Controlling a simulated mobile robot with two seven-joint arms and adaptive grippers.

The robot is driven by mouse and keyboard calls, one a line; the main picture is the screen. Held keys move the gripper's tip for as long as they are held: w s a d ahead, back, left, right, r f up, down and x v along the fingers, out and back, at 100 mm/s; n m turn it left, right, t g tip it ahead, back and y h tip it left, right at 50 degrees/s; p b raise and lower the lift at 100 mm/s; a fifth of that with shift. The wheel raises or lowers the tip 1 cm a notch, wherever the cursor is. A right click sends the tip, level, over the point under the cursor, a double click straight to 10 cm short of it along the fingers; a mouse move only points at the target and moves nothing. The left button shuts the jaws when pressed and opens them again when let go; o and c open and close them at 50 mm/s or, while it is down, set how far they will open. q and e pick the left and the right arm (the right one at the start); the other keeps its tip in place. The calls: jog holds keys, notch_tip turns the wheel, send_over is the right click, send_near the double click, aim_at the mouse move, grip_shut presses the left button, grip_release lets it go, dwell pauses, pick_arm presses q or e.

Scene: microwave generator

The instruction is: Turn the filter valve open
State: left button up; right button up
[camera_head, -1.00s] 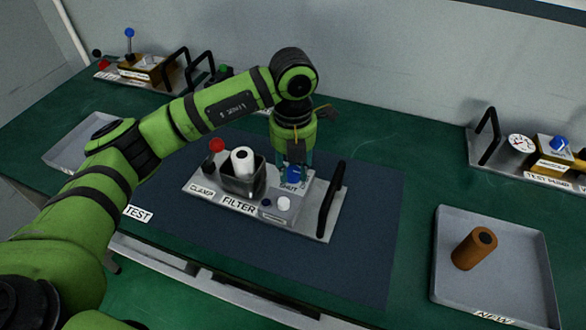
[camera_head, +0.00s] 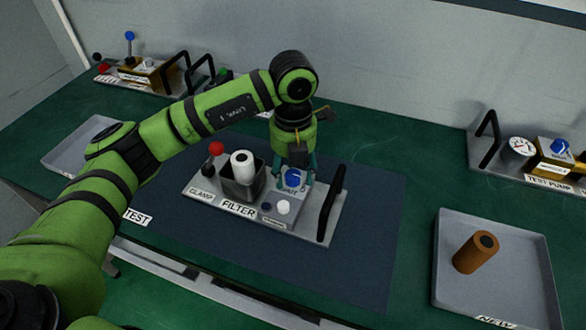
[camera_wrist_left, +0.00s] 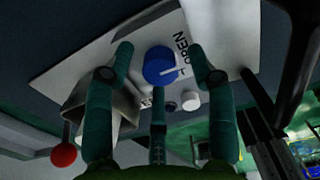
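The filter valve is a blue round knob (camera_head: 293,177) on the grey plate of the filter unit (camera_head: 310,222), with a partly covered SHUT label beside it. In the left wrist view the knob (camera_wrist_left: 160,65) has a pale pointer line, and an OPEN label (camera_wrist_left: 183,48) is printed near it. My left gripper (camera_head: 292,182) is directly over the knob, fingers pointing down. Its teal fingers are spread on different sides of the knob, with gaps visible in the left wrist view; I see no contact. My right gripper is not in view.
A white cartridge (camera_head: 243,166) stands in the dark filter housing, beside a red-ball clamp lever (camera_head: 215,149). A black handle (camera_head: 331,203) rises right of the knob. A small white knob (camera_head: 283,207) is in front.

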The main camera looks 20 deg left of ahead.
aim_at(293, 174)
pick_arm(q)
notch_tip(293, 174, up, 12)
dwell(0.6)
